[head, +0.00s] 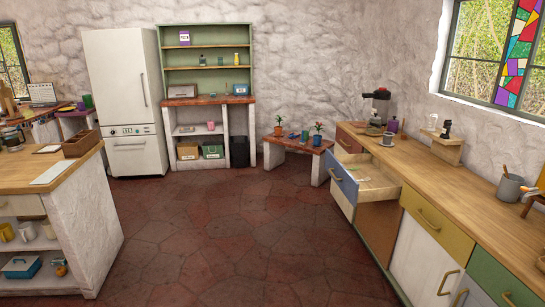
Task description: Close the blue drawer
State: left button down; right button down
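The blue drawer (342,178) is in the counter run on the right side of the head view. It is pulled out, and its blue front stands away from the counter. The pale inside of the drawer (372,181) shows from above, with what look like light flat items in it. A white front (341,200) shows just below the blue one. Neither of my grippers is in view.
The wooden counter (455,180) carries a coffee machine (379,103), a cup (388,138) and a grey pot (508,188). A yellow drawer (436,223) is shut. A low bench (299,144) stands behind. The red floor (230,230) is clear. An island (75,200) stands left.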

aim_at(384, 184)
jog(key=i, duration=2.4)
